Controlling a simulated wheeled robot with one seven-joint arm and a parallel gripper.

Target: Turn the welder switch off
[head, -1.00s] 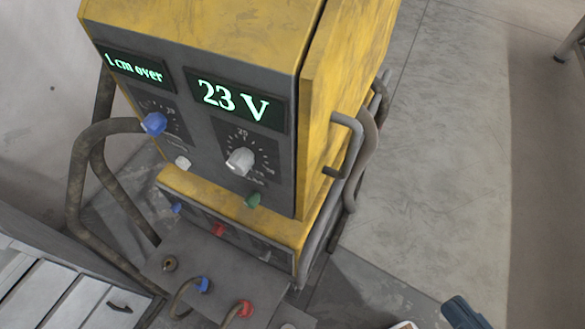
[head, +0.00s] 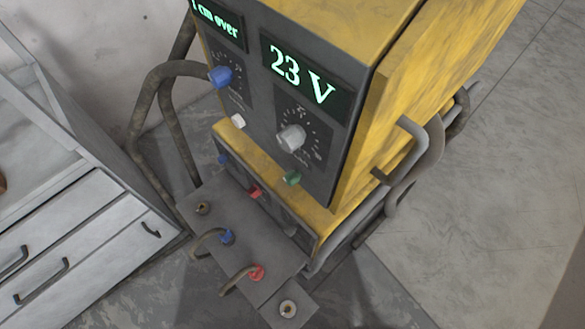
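The yellow and grey welder (head: 425,75) stands in the upper right of the head view. Its right display (head: 297,77) glows "23 V", and its left display (head: 217,22) is lit and partly cut off. Below them are a blue knob (head: 220,77), a larger pale dial knob (head: 290,138), a small white knob (head: 238,121) and a green knob (head: 292,178). I cannot tell which control is the switch. My gripper is not in view.
A grey shelf (head: 244,240) in front of the welder bears blue and red cable plugs. Thick cables loop at the welder's left. A white drawer cabinet (head: 90,235) stands at the left. Bare floor (head: 500,190) lies to the right.

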